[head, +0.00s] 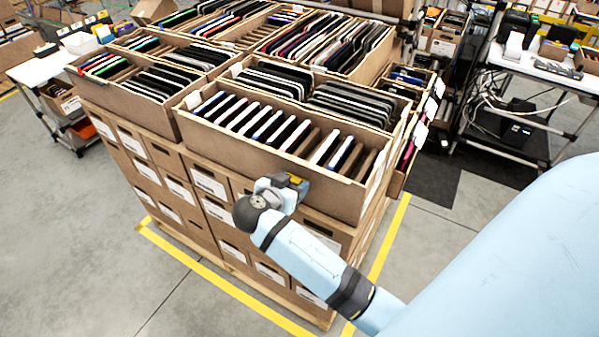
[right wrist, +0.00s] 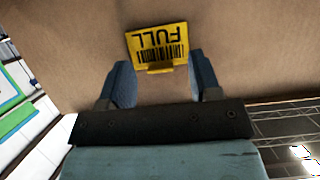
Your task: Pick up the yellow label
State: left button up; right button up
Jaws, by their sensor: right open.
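The yellow label (right wrist: 157,45) shows in the right wrist view, upside down, with the word FULL and a barcode. It lies against a brown carton wall (right wrist: 60,40). In the head view the yellow label (head: 297,182) shows as a small patch at the front of the top carton, partly hidden by my gripper. My right gripper (right wrist: 161,80) is open, with one finger on each side of the label's lower edge. Nothing is held between the fingers. In the head view the right gripper (head: 290,187) is close against the carton front. My left gripper is not in view.
Stacked cartons (head: 200,185) with white labels stand on a pallet. The top cartons hold rows of flat devices (head: 260,122). Yellow floor tape (head: 225,285) borders the stack. A cart (head: 540,65) with cables stands at right, a white table (head: 55,68) at left. The grey floor at front left is clear.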

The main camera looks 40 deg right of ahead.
jog(key=shift+a, duration=0.1)
jog(key=shift+c, duration=0.2)
jog(key=c, duration=0.9)
jog(key=shift+r, duration=0.15)
